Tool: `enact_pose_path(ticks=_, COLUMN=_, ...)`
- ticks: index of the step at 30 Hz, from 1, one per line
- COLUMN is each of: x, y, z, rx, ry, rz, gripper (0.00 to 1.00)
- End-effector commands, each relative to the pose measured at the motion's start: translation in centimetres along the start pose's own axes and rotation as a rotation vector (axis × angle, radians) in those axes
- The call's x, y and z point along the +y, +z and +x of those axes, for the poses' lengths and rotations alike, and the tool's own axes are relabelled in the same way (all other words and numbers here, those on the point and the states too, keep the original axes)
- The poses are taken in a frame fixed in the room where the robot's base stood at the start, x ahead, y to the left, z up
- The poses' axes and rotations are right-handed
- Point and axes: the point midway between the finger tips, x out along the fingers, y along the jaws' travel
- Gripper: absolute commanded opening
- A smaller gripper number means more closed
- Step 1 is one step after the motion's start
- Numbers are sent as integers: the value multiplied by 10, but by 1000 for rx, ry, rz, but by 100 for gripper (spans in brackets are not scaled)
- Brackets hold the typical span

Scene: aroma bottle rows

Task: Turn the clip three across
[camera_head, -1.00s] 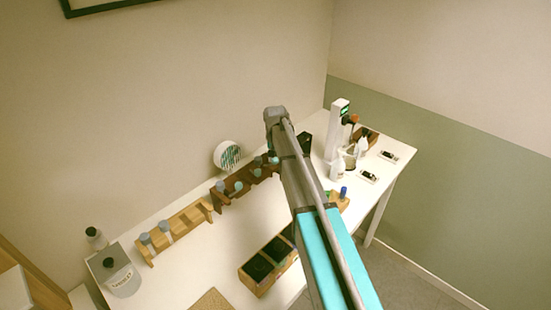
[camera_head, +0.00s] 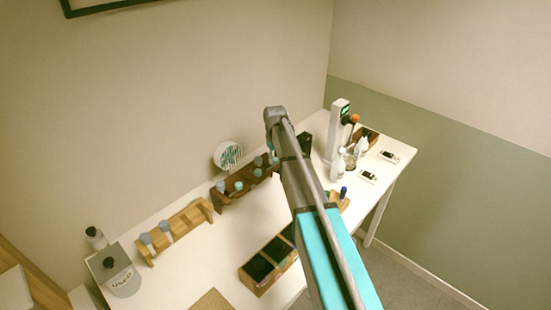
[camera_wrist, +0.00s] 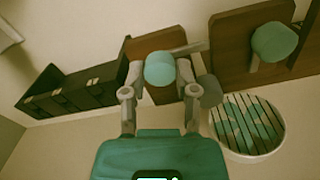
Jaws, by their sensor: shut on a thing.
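In the wrist view my gripper (camera_wrist: 161,75) is shut on a teal round-capped piece (camera_wrist: 159,69), in front of a dark brown wooden rack (camera_wrist: 225,48). A short grey bar (camera_wrist: 190,48) sticks out to the right just behind that piece; I cannot tell whether it is a clip. A second teal cap (camera_wrist: 273,42) stands farther right on the rack. A grey cap (camera_wrist: 209,91) is close to the right finger. In the head view the dark rack (camera_head: 232,196) holds several capped bottles, and my arm hides the gripper.
A round striped disc (camera_head: 228,155) stands by the wall behind the rack. A light wooden rack (camera_head: 190,221) is to the left, a divided wooden box (camera_head: 262,283) at the front. White table is clear between racks and box.

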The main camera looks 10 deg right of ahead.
Motion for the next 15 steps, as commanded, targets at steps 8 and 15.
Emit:
enact_pose_path(ticks=8, x=1, y=-4, z=-1, rx=7, ry=3, rz=-7, gripper=0)
enact_pose_path(ticks=15, x=1, y=-3, z=0, rx=6, ry=2, rz=-6, gripper=63)
